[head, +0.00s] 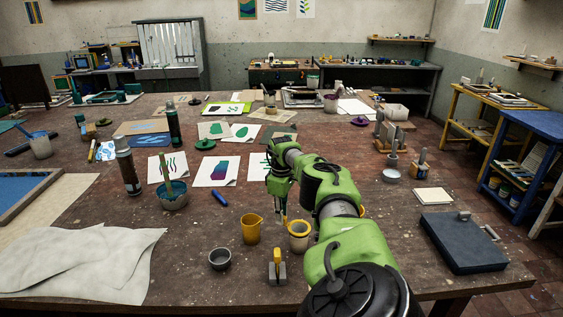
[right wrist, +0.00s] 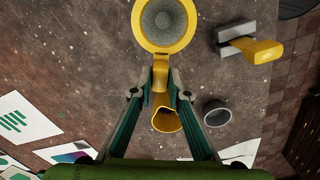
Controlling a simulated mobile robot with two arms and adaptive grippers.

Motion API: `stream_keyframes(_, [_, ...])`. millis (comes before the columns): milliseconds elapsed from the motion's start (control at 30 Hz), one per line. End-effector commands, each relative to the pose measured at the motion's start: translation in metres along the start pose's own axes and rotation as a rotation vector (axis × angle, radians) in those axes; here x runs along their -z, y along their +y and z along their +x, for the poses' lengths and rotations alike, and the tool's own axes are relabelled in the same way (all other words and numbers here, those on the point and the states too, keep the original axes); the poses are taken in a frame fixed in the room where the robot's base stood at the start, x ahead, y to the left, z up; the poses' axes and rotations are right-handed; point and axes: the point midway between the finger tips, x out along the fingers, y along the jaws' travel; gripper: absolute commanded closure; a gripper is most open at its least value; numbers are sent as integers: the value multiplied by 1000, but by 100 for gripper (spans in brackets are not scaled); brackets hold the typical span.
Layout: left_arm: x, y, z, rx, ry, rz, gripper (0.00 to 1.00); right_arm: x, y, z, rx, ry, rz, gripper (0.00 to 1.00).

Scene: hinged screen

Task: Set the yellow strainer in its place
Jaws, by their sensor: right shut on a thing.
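The yellow strainer (right wrist: 136,28) has a round yellow rim, grey mesh and a short handle. In the right wrist view its handle lies between the fingertips of my right gripper (right wrist: 160,88), which is shut on it. In the head view my right gripper (head: 281,203) points down and the yellow rim (head: 299,226) shows at the mouth of a beige pot (head: 299,242). I cannot tell whether the rim rests on the pot or is held just above it. My left gripper is not in view.
A yellow jug (head: 250,230) stands left of the pot. A small grey bowl (head: 220,259) and a yellow-handled tool with a grey block (head: 278,268) are at the front. A dark flat case (head: 463,243) lies to the right. Paper prints lie behind.

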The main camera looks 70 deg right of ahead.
Motion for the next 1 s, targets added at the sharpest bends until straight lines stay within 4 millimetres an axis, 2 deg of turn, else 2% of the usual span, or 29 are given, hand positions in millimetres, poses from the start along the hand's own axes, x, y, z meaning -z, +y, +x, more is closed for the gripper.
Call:
stream_keyframes(267, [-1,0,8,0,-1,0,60,0,0,11,0,0,0,100])
stream_keyframes(367, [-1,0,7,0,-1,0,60,0,0,10,0,0,0,100])
stream_keyframes(400, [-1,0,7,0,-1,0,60,0,0,10,0,0,0,79])
stream_keyframes(467, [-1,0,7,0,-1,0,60,0,0,10,0,0,0,65])
stream_keyframes(700, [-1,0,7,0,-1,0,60,0,0,10,0,0,0,65])
stream_keyframes(733, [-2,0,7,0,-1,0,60,0,0,10,0,0,0,62])
stream_keyframes(767, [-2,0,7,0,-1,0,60,0,0,10,0,0,0,54])
stream_keyframes(1000, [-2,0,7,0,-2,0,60,0,0,10,0,0,0,54])
